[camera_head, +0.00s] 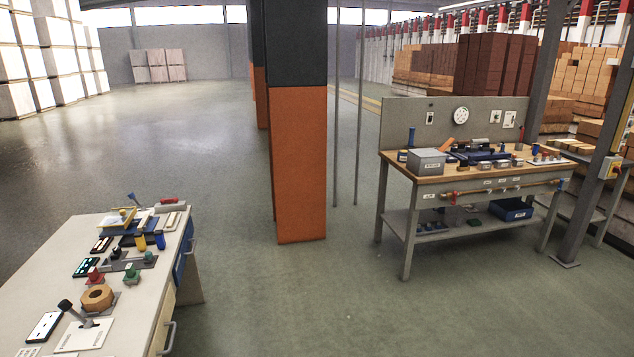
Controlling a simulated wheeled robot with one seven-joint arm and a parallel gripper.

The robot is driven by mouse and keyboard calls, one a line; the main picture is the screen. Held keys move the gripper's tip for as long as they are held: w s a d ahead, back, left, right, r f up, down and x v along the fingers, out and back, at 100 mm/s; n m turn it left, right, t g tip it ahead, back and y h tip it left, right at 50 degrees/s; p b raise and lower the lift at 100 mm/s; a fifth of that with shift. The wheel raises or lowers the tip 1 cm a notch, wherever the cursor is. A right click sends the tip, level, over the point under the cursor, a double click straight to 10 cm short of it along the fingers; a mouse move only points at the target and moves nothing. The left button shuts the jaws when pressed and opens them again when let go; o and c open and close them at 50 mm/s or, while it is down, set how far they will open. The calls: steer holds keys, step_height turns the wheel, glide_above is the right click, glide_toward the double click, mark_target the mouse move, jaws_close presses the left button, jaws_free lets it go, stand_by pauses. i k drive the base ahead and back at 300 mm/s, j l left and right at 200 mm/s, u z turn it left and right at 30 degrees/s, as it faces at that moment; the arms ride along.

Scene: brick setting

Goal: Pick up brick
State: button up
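Brick-like blocks stand in stacks at the back right, behind the workbench. A tall dark red-brown stack (495,66) is in the middle of them. A lighter reddish-brown stack (428,62) stands to its left, and orange-tan blocks (582,76) are piled to its right. More orange blocks lie at the right edge, partly hidden by a grey post. I see no single loose brick that I can make out clearly. My gripper is not in this view, so I cannot tell its state or its distance from the bricks.
A workbench (420,172) with tools stands at right. A pale table (130,310) with controls is at lower left. An orange-and-black pillar (298,165) and thin poles stand between. Grey posts are at right. The floor (310,300) between table and bench is clear.

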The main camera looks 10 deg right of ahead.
mark_target(552, 152)
steer(key=i+l+z, duration=0.1)
steer(key=i+z, duration=0.2)
steer(key=i, duration=0.25)
steer(key=i+z, duration=0.3)
steer(key=i, duration=0.2)
steer(key=i+j+z, duration=0.3)
steer(key=i, duration=0.25)
steer(key=i+j+z, duration=0.3)
steer(key=i, duration=0.2)
steer(key=i+l+z, duration=0.4)
steer(key=i, duration=0.3)
steer(key=i+z, duration=0.35)
steer(key=i, duration=0.4)
steer(key=i+j+z, duration=0.2)
steer(key=i+z, duration=0.2)
steer(key=i, duration=0.3)
steer(key=i+l+u, duration=0.1)
steer(key=i+u, duration=0.25)
steer(key=i, duration=1.2)
